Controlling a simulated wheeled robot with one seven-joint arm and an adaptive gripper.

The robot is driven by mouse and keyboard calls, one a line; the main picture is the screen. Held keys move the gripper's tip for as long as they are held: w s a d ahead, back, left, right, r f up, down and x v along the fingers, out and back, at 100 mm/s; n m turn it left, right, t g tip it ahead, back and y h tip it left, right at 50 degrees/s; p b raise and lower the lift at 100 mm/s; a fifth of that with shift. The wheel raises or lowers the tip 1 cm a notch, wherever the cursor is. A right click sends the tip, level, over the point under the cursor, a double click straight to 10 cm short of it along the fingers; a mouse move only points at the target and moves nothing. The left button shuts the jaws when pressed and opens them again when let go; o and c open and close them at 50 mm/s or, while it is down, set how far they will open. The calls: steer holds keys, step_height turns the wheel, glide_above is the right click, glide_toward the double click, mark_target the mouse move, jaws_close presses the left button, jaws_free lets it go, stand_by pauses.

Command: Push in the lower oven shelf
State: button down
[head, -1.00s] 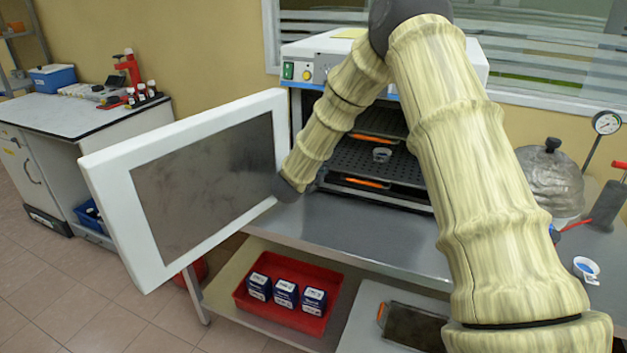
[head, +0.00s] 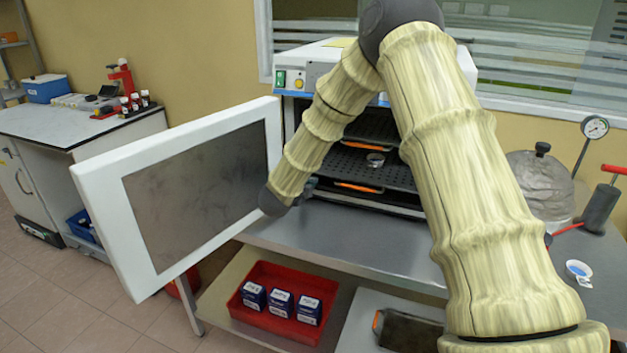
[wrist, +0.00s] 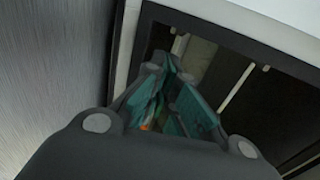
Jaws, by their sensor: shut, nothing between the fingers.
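The white oven (head: 335,53) stands on a metal bench with its door (head: 190,195) swung open to the left. Inside, the perforated lower shelf (head: 405,177) carries a small round dish (head: 375,160). An orange handle (head: 358,187) shows at its front. Another orange handle (head: 362,140) marks the shelf above. How far the lower shelf sticks out is hard to tell, and my arm hides its right part. My gripper (head: 312,185) is at the oven's left front, left of the lower handle and apart from it. In the wrist view its fingers (wrist: 172,65) are shut and empty.
The open door stands close left of my wrist. The bench top (head: 350,235) before the oven is bare. A red tray (head: 262,323) with blue boxes lies below.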

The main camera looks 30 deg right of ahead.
steer(key=b+v, duration=0.1)
steer(key=v, duration=0.9)
steer(key=s+d+f+t+h, duration=0.1)
steer(key=s+d, duration=0.4)
steer(key=d, duration=0.3)
steer(key=s+d+h, duration=0.1)
steer(key=s+d, duration=0.4)
steer(key=d, duration=0.3)
steer(key=s+d+f+t, duration=0.1)
steer(key=s+d, duration=0.1)
steer(key=s, duration=0.5)
steer(key=s+d+f, duration=0.2)
steer(key=s, duration=0.5)
steer(key=shift+h, duration=0.3)
steer(key=shift+r+p+x, duration=0.15)
steer(key=shift+p+x, duration=0.7)
steer(key=shift+x, duration=2.65)
steer(key=shift+r+p+x, duration=0.1)
steer(key=shift+p+x, duration=0.7)
steer(key=shift+x, duration=2.65)
steer(key=shift+s+d, duration=0.1)
steer(key=b+x, duration=0.1)
steer(key=x, duration=0.4)
steer(key=shift+d, duration=0.1)
steer(key=shift+r, duration=0.25)
